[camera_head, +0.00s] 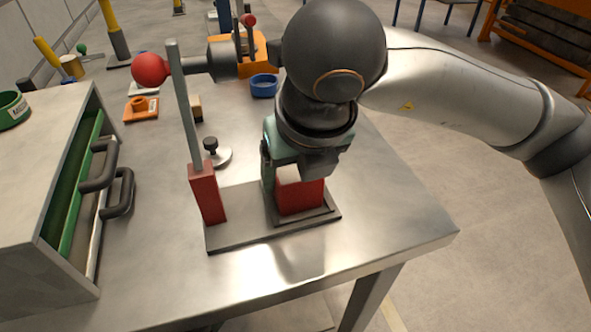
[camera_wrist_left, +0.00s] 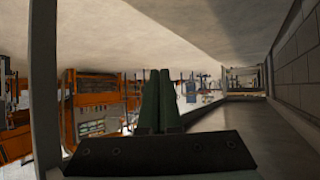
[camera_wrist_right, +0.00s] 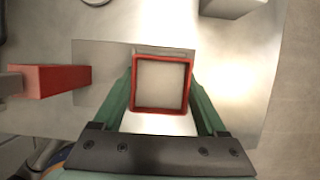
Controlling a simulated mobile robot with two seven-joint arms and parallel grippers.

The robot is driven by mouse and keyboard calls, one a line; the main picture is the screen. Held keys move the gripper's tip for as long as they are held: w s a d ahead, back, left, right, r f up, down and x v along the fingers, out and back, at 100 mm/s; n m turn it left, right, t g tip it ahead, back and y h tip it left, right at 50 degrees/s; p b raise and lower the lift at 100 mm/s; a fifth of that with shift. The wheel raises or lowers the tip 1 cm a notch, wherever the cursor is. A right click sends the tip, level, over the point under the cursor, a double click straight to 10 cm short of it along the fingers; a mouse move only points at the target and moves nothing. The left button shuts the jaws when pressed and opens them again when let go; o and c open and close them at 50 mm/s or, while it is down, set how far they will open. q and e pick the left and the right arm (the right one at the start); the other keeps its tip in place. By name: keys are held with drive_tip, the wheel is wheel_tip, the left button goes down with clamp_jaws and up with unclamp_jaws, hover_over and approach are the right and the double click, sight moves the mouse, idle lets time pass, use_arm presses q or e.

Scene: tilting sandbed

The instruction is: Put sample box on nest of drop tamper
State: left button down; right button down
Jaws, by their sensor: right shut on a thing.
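The sample box (camera_head: 300,197) is a small red open-topped box with a pale grey inside, upright. The right wrist view shows it from above (camera_wrist_right: 187,85), between the green fingers of my right gripper (camera_wrist_right: 160,98), which is shut on it. The drop tamper stands on a grey base plate (camera_head: 235,230), with a red post (camera_head: 207,194), a tall grey bar and a red ball handle (camera_head: 151,69). The box is over the dark-rimmed nest (camera_head: 322,218); whether it touches the nest floor is hidden. My left gripper (camera_wrist_left: 160,98) shows only in its wrist view, fingers together and empty.
A grey cabinet (camera_head: 40,190) with dark handles stands at left. Behind the tamper are a blue ring-shaped dish (camera_head: 264,85), an orange block (camera_head: 141,109) and a small dark-knobbed weight (camera_head: 217,153). The table's front right corner is clear.

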use_arm(q)
drive_tip(key=shift+w+r, duration=0.25)
drive_tip(key=shift+r, duration=0.05)
drive_tip(key=shift+r, duration=0.1)
use_arm(e)
unclamp_jaws()
use_arm(q)
drive_tip(key=shift+w+r+t, duration=0.25)
drive_tip(key=shift+r+t, duration=0.05)
drive_tip(key=shift+t, duration=0.1)
drive_tip(key=shift+s, duration=0.1)
use_arm(e)
drive_tip(key=p+v, duration=0.1)
drive_tip(key=v, duration=0.2)
drive_tip(key=shift+r, duration=0.4)
use_arm(q)
drive_tip(key=s+f+g, duration=0.1)
drive_tip(key=s+f, duration=0.1)
drive_tip(key=s+f+g, duration=0.1)
drive_tip(key=f, duration=0.1)
drive_tip(key=shift+s+d+g+p, duration=0.2)
drive_tip(key=shift+s+g+p, duration=0.15)
drive_tip(key=shift+g+p, duration=0.05)
use_arm(e)
drive_tip(key=v, duration=0.8)
drive_tip(key=shift+s+r, duration=0.15)
drive_tip(key=shift+s, duration=0.1)
